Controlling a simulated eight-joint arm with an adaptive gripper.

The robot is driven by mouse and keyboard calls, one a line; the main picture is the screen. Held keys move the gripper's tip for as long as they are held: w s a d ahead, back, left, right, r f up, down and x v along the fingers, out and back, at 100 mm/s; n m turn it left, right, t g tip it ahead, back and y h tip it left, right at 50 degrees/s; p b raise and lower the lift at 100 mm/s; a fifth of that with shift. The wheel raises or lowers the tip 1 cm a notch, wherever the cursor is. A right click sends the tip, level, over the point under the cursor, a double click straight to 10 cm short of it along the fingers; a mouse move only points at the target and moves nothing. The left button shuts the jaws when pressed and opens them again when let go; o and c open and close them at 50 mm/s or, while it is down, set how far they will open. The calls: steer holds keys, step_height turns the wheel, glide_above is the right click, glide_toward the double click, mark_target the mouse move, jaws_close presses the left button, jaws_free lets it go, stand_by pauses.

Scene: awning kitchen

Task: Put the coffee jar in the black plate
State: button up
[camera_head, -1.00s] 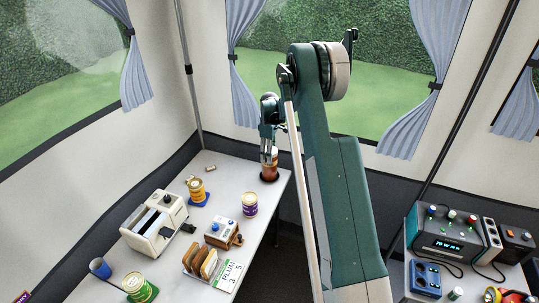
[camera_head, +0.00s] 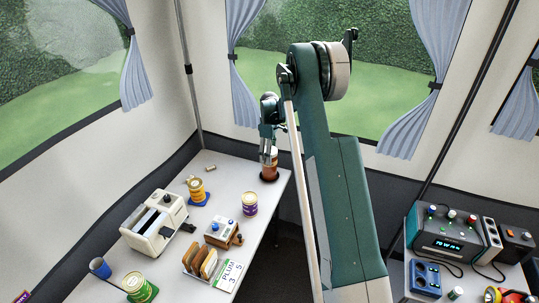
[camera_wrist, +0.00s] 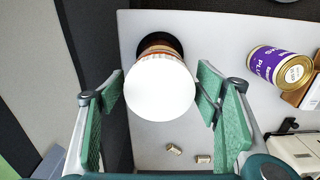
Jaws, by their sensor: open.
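The coffee jar (camera_head: 269,166), brown with a pale lid, stands upright at the far right corner of the white table. Its white lid (camera_wrist: 160,92) fills the middle of the wrist view. The black plate (camera_head: 268,179) is under the jar; its dark rim (camera_wrist: 160,38) shows behind the jar in the wrist view. My gripper (camera_wrist: 161,88) is open, with one green finger on each side of the jar. A narrow gap shows beside the lid. In the head view my gripper (camera_head: 269,154) is above and around the jar's top; the jar's base contact is mostly hidden.
A purple tin (camera_head: 250,204), a yellow tin (camera_head: 196,190), a cream toaster (camera_head: 155,222) and a toast rack (camera_head: 201,262) stand nearer on the table. Small corks (camera_head: 210,168) lie left of the jar. The table's right edge is close to the plate.

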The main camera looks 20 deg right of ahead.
step_height(320, 180, up, 12)
stand_by(0.6)
steer(key=shift+r, duration=0.15)
stand_by(0.5)
steer(key=s+a+r+m+t, duration=0.2)
steer(key=s+a+r, duration=0.5)
steer(key=s+r, duration=0.45)
steer(key=s+a+r+m+t, duration=0.1)
steer(key=s+a+r+m, duration=0.1)
steer(key=s+a+r, duration=0.8)
steer(key=s+a+r+m+t, duration=0.1)
steer(key=s+a+r, duration=0.1)
steer(key=s, duration=0.7)
steer(key=s+a+r+m+t, duration=0.1)
steer(key=s, duration=0.7)
steer(key=s+a+f+m+t, duration=0.1)
steer(key=s+a+f, duration=0.1)
steer(key=s, duration=0.6)
steer(key=s+a+f+m+t, duration=0.1)
steer(key=s+f, duration=0.3)
steer(key=s, duration=0.4)
steer(key=shift+s+a+m, duration=0.35)
steer(key=shift+a+m, duration=0.15)
steer(key=shift+a, duration=0.05)
steer(key=shift+f, duration=0.1)
